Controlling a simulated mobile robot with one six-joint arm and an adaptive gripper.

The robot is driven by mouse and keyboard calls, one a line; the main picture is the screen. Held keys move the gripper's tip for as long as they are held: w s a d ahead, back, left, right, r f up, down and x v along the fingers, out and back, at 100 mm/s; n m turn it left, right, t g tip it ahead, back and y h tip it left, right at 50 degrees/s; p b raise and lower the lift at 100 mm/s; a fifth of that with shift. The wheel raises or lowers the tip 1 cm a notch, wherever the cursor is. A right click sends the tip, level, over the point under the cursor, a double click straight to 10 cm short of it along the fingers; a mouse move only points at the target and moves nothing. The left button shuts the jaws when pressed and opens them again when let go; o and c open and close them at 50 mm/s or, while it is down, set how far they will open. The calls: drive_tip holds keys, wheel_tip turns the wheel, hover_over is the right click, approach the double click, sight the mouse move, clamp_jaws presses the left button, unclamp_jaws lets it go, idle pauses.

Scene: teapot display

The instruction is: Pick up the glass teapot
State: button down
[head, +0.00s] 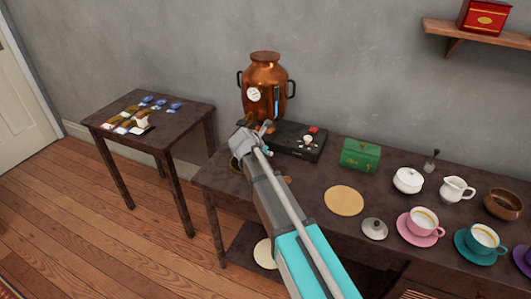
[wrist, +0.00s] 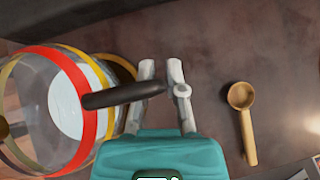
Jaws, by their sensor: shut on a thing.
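The glass teapot (wrist: 88,112) is at the left of the wrist view, partly cut off by the frame edge. It has clear glass walls, a red band and yellow bands, and a dark straight handle (wrist: 112,96) pointing right. My gripper (wrist: 161,74) is shut on this handle, with the fingers close around it. In the head view my gripper (head: 256,132) is over the left end of the dark table, in front of the copper urn. My arm hides most of the teapot there. I cannot tell whether the teapot touches the table.
A wooden scoop (wrist: 241,98) lies right of my gripper in the wrist view. The copper urn (head: 266,78) stands behind, near a black tray (head: 297,148) and green box (head: 360,155). A round mat (head: 343,200), grey lid (head: 374,228) and pink cup (head: 424,218) are to the right.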

drive_tip(key=shift+r, duration=0.45)
drive_tip(key=shift+s+a+f, duration=0.2)
drive_tip(key=shift+s+a, duration=0.35)
drive_tip(key=shift+s, duration=0.3)
drive_tip(key=shift+s+a, duration=1.4)
drive_tip(key=shift+s, duration=0.85)
drive_tip(key=shift+s+a, duration=1.35)
drive_tip(key=shift+s, duration=0.9)
drive_tip(key=shift+s+a, duration=1.4)
drive_tip(key=shift+s, duration=0.85)
drive_tip(key=shift+s, duration=0.3)
